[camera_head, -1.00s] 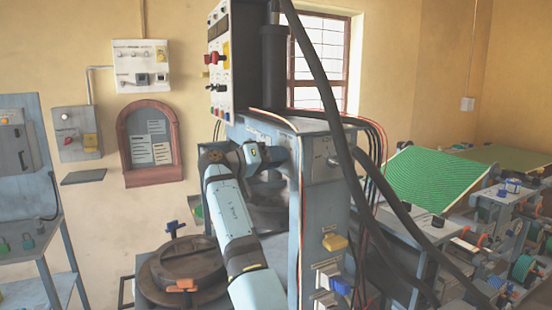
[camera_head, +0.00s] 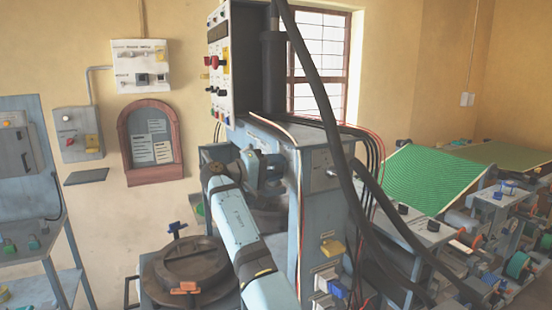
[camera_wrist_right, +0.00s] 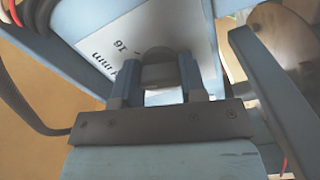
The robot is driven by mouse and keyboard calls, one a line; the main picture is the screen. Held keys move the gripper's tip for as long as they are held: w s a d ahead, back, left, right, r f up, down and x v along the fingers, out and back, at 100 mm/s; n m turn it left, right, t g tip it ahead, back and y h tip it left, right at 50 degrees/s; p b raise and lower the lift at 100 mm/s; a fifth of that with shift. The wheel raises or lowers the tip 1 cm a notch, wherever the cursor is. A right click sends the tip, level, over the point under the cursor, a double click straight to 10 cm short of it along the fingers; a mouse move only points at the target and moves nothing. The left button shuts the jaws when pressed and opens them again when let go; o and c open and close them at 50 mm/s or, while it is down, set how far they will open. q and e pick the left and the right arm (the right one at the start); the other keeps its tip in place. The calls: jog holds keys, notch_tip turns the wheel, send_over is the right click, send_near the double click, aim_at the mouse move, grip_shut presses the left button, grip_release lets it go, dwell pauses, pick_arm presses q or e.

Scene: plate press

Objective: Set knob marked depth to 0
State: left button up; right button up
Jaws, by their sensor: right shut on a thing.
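In the right wrist view, my right gripper (camera_wrist_right: 160,84) is shut on a dark round knob (camera_wrist_right: 157,56). The knob stands on a pale plate (camera_wrist_right: 118,48) with the printed marks "16" and "mm", which look upside down here. Any pointer on the knob and the word on the plate cannot be made out. In the head view, my right arm reaches up to the blue press (camera_head: 318,225), and its wrist is at the press's left side. The fingertips and the knob are hidden there. My left gripper is not in view.
A control panel (camera_head: 218,75) with red knobs stands above the press. Thick black hoses (camera_head: 325,95) hang in front of it. A round dark die (camera_head: 187,262) with an orange handle sits at lower left. A blue beam (camera_wrist_right: 285,95) is close right of my gripper.

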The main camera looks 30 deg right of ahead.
jog(key=n+p, duration=0.5)
jog(key=p, duration=0.1)
jog(key=shift+r+n, duration=0.4)
jog(key=shift+n+p, duration=0.8)
jog(key=shift+p, duration=0.1)
jog(key=shift+f+n+p, duration=0.15)
jog(key=shift+n+p, duration=0.5)
jog(key=shift+n, duration=0.25)
jog(key=shift+f+n+p, duration=0.1)
jog(key=shift+n+p, duration=0.2)
jog(key=shift+n, duration=0.5)
jog(key=shift+f+n, duration=0.1)
jog(key=shift+n, duration=1)
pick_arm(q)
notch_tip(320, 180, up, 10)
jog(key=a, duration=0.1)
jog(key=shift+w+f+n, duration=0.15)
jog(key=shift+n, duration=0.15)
